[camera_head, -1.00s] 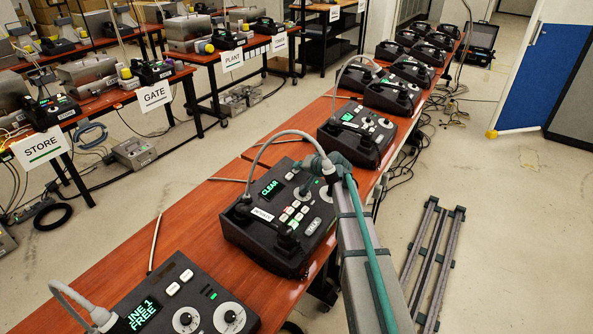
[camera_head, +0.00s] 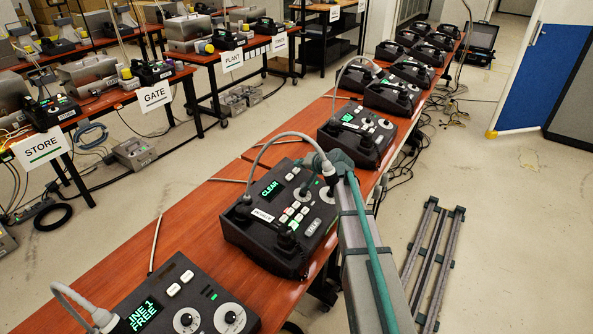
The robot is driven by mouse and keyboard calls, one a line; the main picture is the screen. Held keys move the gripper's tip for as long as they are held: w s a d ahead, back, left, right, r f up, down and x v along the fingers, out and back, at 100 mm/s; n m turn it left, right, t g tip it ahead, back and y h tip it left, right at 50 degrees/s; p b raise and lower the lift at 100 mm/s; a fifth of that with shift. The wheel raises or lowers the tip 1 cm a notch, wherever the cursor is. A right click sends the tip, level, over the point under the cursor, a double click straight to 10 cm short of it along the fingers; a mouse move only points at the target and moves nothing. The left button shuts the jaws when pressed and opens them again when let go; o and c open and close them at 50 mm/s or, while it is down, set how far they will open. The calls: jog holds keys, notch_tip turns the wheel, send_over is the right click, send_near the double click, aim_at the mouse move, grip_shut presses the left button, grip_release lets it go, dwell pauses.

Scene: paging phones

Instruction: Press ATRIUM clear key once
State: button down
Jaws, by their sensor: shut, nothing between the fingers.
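A black paging phone (camera_head: 250,240) sits on the red-brown table in the middle of the head view. Its small screen (camera_head: 269,190) shows CLEAR in green. It has white keys (camera_head: 292,213), two round white dials, a TALK plate (camera_head: 313,227) and a white name label (camera_head: 262,215) too small to read surely. A grey curved neck arches over it. My teal gripper (camera_head: 306,187) is over the upper right of this phone's panel, near the keys and dials. It is shut and empty. Whether its tip touches a key cannot be told. My arm hides the phone's right edge.
Another phone (camera_head: 180,295) showing LINE 1 FREE is at the lower left. Several more phones (camera_head: 357,132) line the table (camera_head: 205,210) toward the back. Benches with STORE, GATE and PLANT signs stand left. Grey rails (camera_head: 425,260) lie on the floor at right.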

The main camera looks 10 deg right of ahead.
aim_at(303, 176)
jog(key=r, duration=0.1)
jog(key=r+p, duration=0.1)
jog(key=r, duration=0.1)
jog(key=s+d+r+p, duration=0.1)
jog(key=r, duration=0.1)
dwell(0.4)
jog(key=shift+f, duration=0.1)
dwell(0.5)
